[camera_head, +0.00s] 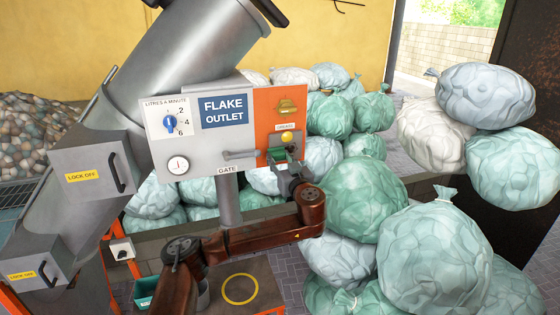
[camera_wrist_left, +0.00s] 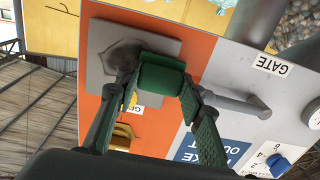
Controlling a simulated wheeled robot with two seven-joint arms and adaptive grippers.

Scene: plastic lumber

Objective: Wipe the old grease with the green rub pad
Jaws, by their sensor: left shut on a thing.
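My left gripper (camera_head: 284,160) is at the orange side of the flake outlet panel, below the yellow parts. In the left wrist view the gripper (camera_wrist_left: 164,78) is shut on the green rub pad (camera_wrist_left: 161,77), with a finger at each end of it. The old grease (camera_wrist_left: 123,56) is a dark smear on a square grey plate (camera_wrist_left: 165,49). The pad is in front of the plate's edge beside the smear and covers part of the plate. I cannot tell whether it touches. In the head view my gripper mostly hides the plate. My right gripper is not in view.
The panel's gate handle (camera_head: 240,154) sticks out left of the gripper; a yellow knob (camera_head: 287,137) and yellow handle (camera_head: 287,106) are above. Bulging bags (camera_head: 365,195) crowd the right. A low table with a yellow ring (camera_head: 240,289) and a green bin (camera_head: 145,290) are below.

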